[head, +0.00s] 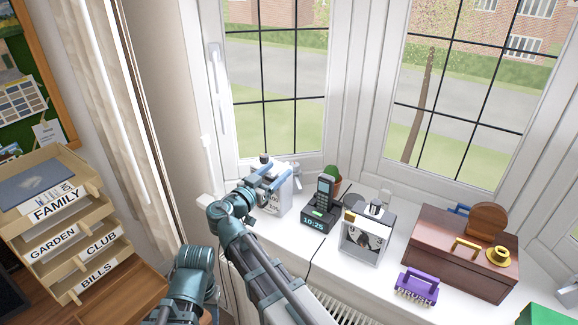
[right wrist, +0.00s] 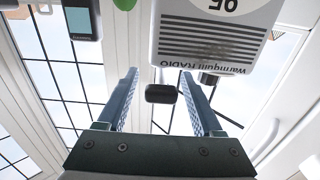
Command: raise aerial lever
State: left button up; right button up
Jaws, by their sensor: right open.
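The white radio (head: 285,196) stands on the window sill, partly hidden behind my right gripper (head: 276,174). In the right wrist view the radio (right wrist: 208,38) appears upside down, with its striped grille and lettering. A dark cap (right wrist: 160,93), likely the end of the aerial lever, lies between the open blue fingers of my right gripper (right wrist: 159,76), with a gap on both sides. The cap (head: 264,158) also shows above the gripper in the head view. Its shaft is hard to make out. My left gripper is not in view.
Right of the radio stand a phone on a clock base (head: 314,221), a cactus (head: 332,174), a photo cube (head: 364,246), a purple object (head: 416,287) and a wooden box (head: 450,262). The window frame is close behind. Letter trays (head: 60,235) stand left.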

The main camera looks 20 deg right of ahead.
jog(key=shift+w+d, duration=0.15)
jog(key=shift+d, duration=0.05)
jog(key=shift+a, duration=0.1)
jog(key=shift+c, duration=0.3)
grip_shut()
dwell(1.0)
